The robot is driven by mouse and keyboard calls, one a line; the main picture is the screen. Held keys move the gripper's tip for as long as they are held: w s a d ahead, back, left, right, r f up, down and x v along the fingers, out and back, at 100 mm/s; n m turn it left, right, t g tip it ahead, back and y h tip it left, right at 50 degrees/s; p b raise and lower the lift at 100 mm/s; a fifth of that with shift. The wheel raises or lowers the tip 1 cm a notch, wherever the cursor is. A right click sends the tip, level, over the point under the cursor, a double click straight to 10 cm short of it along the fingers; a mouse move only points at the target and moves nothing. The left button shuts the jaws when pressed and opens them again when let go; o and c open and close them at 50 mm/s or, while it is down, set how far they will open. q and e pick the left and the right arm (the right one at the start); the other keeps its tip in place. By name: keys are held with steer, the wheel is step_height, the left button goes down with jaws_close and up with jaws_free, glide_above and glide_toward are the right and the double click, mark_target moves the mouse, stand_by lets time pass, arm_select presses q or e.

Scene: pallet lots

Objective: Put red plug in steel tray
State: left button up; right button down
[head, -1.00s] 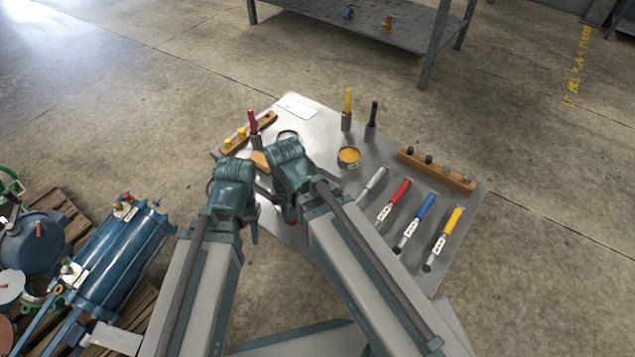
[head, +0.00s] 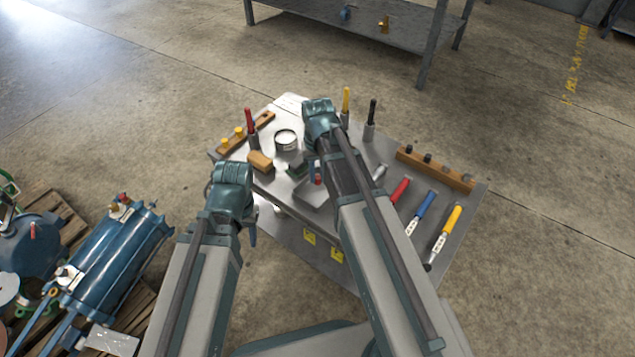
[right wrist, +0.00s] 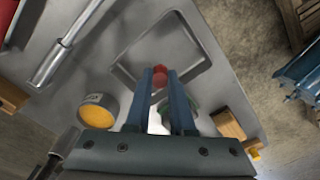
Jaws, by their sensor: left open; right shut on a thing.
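The red plug (right wrist: 159,76) is between the fingertips of my right gripper (right wrist: 166,80) in the right wrist view. It also shows as a small red spot (head: 318,180) below my right wrist in the head view. My right gripper is shut on it. The steel tray (head: 309,196) is a shallow grey rectangle near the table's front edge, and its rim shows in the right wrist view (right wrist: 205,52). The plug appears over the tray's near side; its height is hard to tell. My left gripper (head: 252,235) is open at the table's front left, apart from the tray.
A wooden block (head: 260,161) and a round tin (head: 286,140) stand left of my right arm. An orange-filled tin (right wrist: 98,108) is beside the fingers. Handled tools (head: 420,213) lie right, near a wooden rack (head: 437,170). Upright red (head: 249,121) and yellow (head: 346,100) handles stand behind.

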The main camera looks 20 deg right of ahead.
mark_target(317, 177)
steer(key=shift+f+b, duration=1.8)
steer(key=shift+f, duration=0.1)
steer(key=shift+r, duration=0.15)
steer(key=c, duration=0.8)
jaws_free()
step_height(317, 177, up, 12)
steer(key=p, duration=1.2)
steer(key=shift+r, duration=0.1)
steer(key=shift+s+a+r+n+h+p, duration=0.2)
steer(key=shift+s+a+r+n+p, duration=0.65)
steer(key=shift+s+a+r+p, duration=2)
steer(key=shift+s+a+r+n+h+p, duration=0.2)
steer(key=shift+s+a+r+n+p, duration=0.6)
steer(key=shift+s+r+p, duration=2.3)
steer(key=shift+s+a+r+n+h+p, duration=0.2)
steer(key=shift+s+a+r+n+p, duration=1.05)
steer(key=shift+r+p, duration=3.25)
